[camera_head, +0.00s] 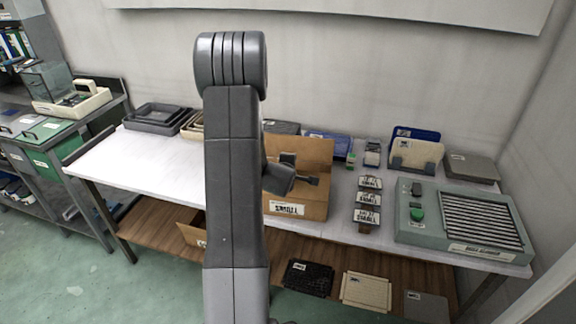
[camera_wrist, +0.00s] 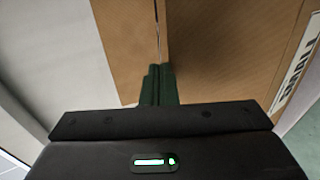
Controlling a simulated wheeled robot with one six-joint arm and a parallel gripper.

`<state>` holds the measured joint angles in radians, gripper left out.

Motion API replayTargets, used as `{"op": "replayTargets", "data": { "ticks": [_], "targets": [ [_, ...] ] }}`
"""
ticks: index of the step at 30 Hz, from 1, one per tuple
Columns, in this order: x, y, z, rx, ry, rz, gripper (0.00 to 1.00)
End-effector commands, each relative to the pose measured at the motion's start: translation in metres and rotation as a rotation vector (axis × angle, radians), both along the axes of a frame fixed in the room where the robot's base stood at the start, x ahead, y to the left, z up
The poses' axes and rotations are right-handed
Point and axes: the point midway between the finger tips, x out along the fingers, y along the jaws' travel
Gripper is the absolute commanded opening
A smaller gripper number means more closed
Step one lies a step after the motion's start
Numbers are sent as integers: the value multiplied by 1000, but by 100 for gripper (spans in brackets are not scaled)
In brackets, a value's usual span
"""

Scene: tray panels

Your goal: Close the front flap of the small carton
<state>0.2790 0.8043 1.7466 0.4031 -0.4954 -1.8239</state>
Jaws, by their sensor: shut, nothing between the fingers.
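The small carton (camera_head: 312,206) is brown cardboard and stands on the white table, with a white label (camera_head: 287,209) low on its front. A brown panel (camera_head: 315,150) stands up behind my gripper. My arm hides the carton's left part. My gripper (camera_head: 313,181) is shut and empty, in front of the upright panel near the carton's top. In the wrist view the closed dark green fingers (camera_wrist: 160,86) lie close to brown cardboard (camera_wrist: 225,50). A narrow gap runs between two cardboard faces beyond the fingertips. I cannot tell whether they touch, or which face is the front flap.
Three small labelled blocks (camera_head: 368,200) stand right of the carton. A grey-green machine with a green button (camera_head: 417,214) fills the table's right end. Grey trays (camera_head: 155,117) lie at the back left. The table's left part (camera_head: 140,158) is clear.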

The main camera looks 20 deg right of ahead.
Motion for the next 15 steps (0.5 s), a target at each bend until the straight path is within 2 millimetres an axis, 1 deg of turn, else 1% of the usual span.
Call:
{"op": "replayTargets", "data": {
  "ticks": [1,3,15],
  "targets": [
    [2,-2,-6,0,0,-1,0],
    [5,-4,-10,0,0,-1,0],
    [19,-11,-33,-1,-1,-1,0]
  ]
}}
